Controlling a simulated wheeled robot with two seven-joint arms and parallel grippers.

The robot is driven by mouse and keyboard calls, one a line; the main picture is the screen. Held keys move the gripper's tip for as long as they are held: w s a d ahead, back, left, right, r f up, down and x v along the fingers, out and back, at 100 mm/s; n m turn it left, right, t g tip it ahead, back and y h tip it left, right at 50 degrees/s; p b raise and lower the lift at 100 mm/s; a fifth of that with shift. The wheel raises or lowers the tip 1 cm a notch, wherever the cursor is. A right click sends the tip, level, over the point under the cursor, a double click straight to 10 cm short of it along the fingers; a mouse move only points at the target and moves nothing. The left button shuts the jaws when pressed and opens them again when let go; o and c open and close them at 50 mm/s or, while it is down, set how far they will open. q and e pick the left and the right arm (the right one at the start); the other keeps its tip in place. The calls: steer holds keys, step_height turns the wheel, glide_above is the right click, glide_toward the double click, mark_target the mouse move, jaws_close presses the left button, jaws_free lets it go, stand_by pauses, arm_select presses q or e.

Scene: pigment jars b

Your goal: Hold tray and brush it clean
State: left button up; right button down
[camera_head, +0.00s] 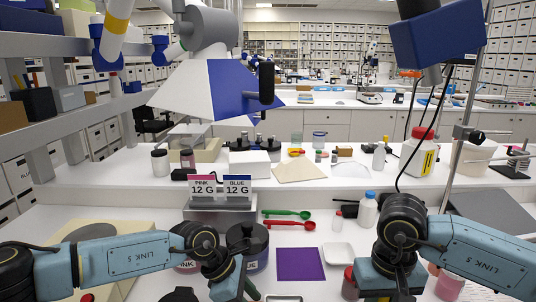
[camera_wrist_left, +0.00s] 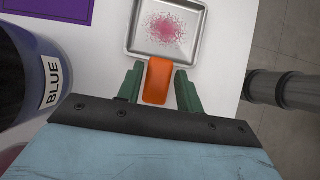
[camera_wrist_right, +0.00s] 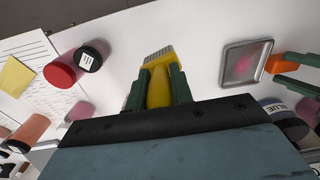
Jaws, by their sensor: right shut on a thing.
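The metal tray (camera_wrist_left: 186,48) lies flat on the table with pink powder (camera_wrist_left: 166,28) on its floor. An orange grip (camera_wrist_left: 157,82) sits at its near edge. My left gripper (camera_wrist_left: 158,88) is open, its fingers either side of the orange grip. The tray (camera_wrist_right: 243,84) and orange grip (camera_wrist_right: 287,63) also show in the right wrist view. My right gripper (camera_wrist_right: 158,84) is shut on a yellow brush (camera_wrist_right: 160,88), its pale bristles (camera_wrist_right: 160,55) pointing away from the wrist, left of the tray there. In the head view only a sliver of tray (camera_head: 284,298) shows.
The dark jar labelled BLUE (camera_wrist_left: 38,75) stands close to my left gripper. A purple sheet (camera_head: 300,264) and a white dish (camera_head: 338,253) lie behind the tray.

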arm_select(q)
steer(key=shift+c, duration=0.2)
jaws_close()
steer(key=shift+f, duration=0.2)
arm_select(e)
steer(key=shift+f, duration=0.25)
